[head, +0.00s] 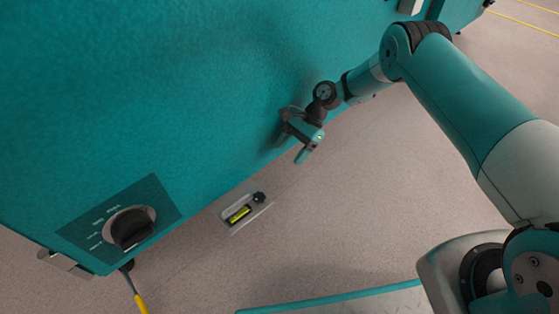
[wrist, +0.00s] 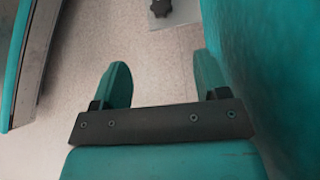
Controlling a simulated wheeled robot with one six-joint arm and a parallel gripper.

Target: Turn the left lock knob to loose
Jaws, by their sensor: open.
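A small black lobed knob (head: 259,197) sits on a light grey plate (head: 231,222) low beside the teal cabinet. In the wrist view the knob (wrist: 163,7) is at the top edge, partly cut off, beyond the fingertips. I cannot read any marking showing whether it is tight or loose. My gripper (head: 297,142) is open and empty, close to the cabinet's lower edge, up and right of the knob in the head view. Both fingers of my gripper (wrist: 162,70) show in the wrist view, with bare floor between them. The gripper is apart from the knob.
The teal cabinet (head: 150,90) fills the upper left; its side also stands close at right in the wrist view (wrist: 285,70). A black rotary dial (head: 131,228) sits on its dark panel. A yellow-green strip (head: 239,214) is on the plate. Open floor (head: 340,215) lies below.

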